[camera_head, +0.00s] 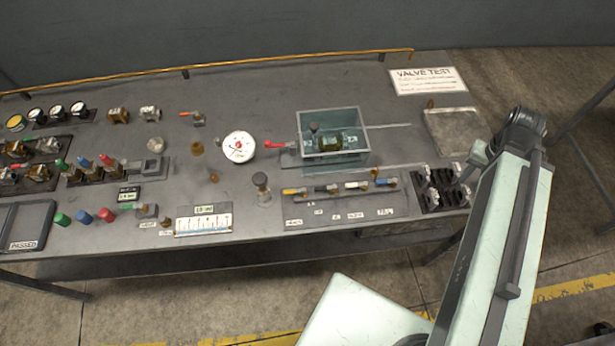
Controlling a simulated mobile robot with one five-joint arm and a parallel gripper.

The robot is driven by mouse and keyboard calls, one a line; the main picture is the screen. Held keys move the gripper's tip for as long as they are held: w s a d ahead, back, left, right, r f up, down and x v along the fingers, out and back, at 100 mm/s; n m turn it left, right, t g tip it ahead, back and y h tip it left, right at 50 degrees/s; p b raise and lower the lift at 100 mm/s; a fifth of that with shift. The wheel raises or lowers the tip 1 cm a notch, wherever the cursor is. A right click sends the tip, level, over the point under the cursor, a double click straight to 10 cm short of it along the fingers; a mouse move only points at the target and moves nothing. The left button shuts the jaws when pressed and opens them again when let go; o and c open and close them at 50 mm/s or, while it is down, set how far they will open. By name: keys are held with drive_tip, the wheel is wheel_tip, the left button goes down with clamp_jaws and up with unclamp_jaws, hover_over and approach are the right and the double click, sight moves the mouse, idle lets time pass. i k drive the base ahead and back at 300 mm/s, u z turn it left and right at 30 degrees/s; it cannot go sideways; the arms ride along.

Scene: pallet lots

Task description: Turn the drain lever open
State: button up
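A manifold panel (345,211) lies at the front right of the grey bench. It carries a row of small levers: a yellow one (293,191), a black one (326,188), a pale one (357,185) and a blue one (385,182). The small labels below them are too blurred to read surely, so I cannot tell which is the drain lever. Behind the panel stands a clear water tank (345,116) with a valve inside, and a red lever (273,144) sticks out at its left. My arm rises at the right, well clear of the levers; my gripper is not visible.
A black rack (440,187) stands right of the panel. Valves, coloured caps and a tray marked PASSED (28,227) fill the left. A VALVE TEST sheet (428,81) lies at the back right.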

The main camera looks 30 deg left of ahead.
sight(302, 190)
drive_tip(key=k, duration=1.8)
drive_tip(key=u, duration=2.35)
drive_tip(key=i, duration=1.5)
drive_tip(key=z, duration=0.05)
